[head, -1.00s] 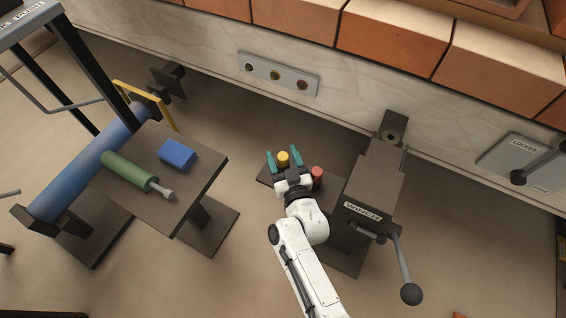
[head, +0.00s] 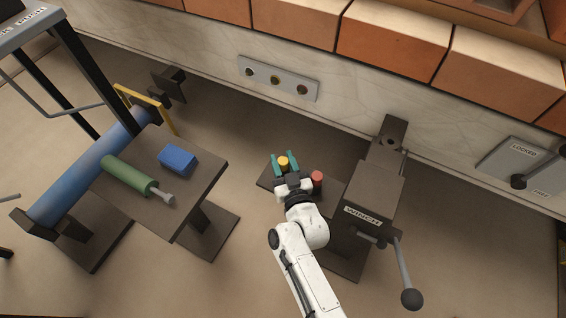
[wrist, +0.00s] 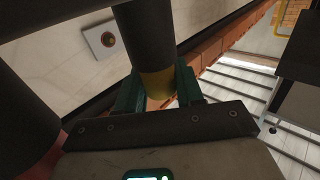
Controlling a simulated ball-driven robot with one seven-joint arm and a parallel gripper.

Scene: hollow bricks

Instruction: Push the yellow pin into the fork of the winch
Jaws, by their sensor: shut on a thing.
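The yellow pin (head: 284,162) shows as a round yellow top between the teal fingers of my gripper (head: 283,157) in the head view. In the wrist view the fingers (wrist: 158,84) are shut on its yellow end (wrist: 158,85), with a thick dark cylinder (wrist: 148,38) running on from it. The pin is at the small dark stand left of the winch. The winch (head: 370,195) is a dark labelled body with a lever ending in a ball. A dark arm with a hole (head: 394,133) extends from its back; I cannot tell whether this is the fork.
A red pin (head: 317,178) stands just right of my gripper, close to it. The dark table (head: 205,183) at left holds a blue block (head: 178,155) and a green cylinder (head: 128,172). A wall panel (head: 277,77) is behind. Floor between table and stand is clear.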

